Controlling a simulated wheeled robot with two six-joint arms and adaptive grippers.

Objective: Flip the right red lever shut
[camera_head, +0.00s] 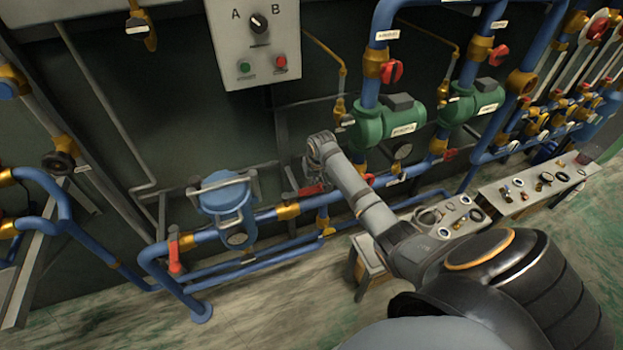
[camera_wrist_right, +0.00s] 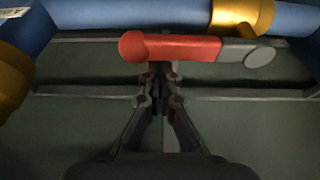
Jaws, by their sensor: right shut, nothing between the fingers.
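The right red lever (camera_wrist_right: 180,47) lies about level across the upper middle of the right wrist view, with a grey end piece (camera_wrist_right: 250,52) on its right. In the head view a small part of this lever (camera_head: 311,190) shows under my right gripper (camera_head: 312,170). My right gripper also shows in the right wrist view (camera_wrist_right: 161,76). It is shut and empty, with its fingertips just below the lever's middle. I cannot tell whether they touch it. Another red lever (camera_head: 175,257) hangs down on the pipe to the left. My left gripper is not in view.
A blue pipe (camera_wrist_right: 130,14) with a brass fitting (camera_wrist_right: 240,14) runs just above the lever. A blue filter housing (camera_head: 226,198) stands left of my gripper. Green pumps (camera_head: 388,122) and a bench with loose parts (camera_head: 368,250) stand to the right.

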